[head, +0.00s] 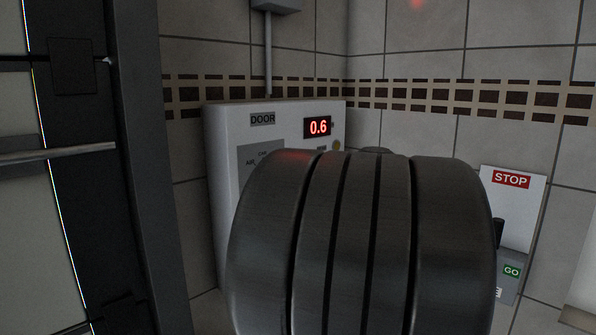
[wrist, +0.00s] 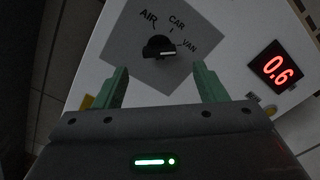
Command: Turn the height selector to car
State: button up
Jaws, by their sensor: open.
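The height selector (wrist: 158,47) is a black knob on a grey plate (wrist: 125,52) marked AIR, CAR and VAN. Its white mark points to the right, towards VAN and away from CAR. My gripper (wrist: 161,70) is open, with its two green fingers spread either side of and below the knob in the wrist view, apparently not touching it. In the head view part of the plate (head: 246,157) shows on the white panel (head: 221,135), but my arm hides the knob and my gripper.
A red display (head: 318,127) on the panel reads 0.6, also in the wrist view (wrist: 276,66). A DOOR label (head: 262,119) is at the panel's top. A box with STOP (head: 511,180) and GO (head: 511,271) is at right. A dark upright frame (head: 146,150) stands at left.

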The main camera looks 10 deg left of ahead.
jog(key=p+x, duration=0.1)
jog(key=x, duration=0.4)
jog(key=shift+w+a, duration=0.2)
jog(key=shift+a, duration=0.1)
jog(key=shift+c, duration=0.5)
jog(key=c, duration=0.9)
jog(key=shift+f+n+b, duration=0.15)
jog(key=shift+n+b, duration=0.15)
jog(key=shift+b, duration=0.35)
jog(key=shift+n+b, duration=4.6)
jog(key=shift+b, duration=1.15)
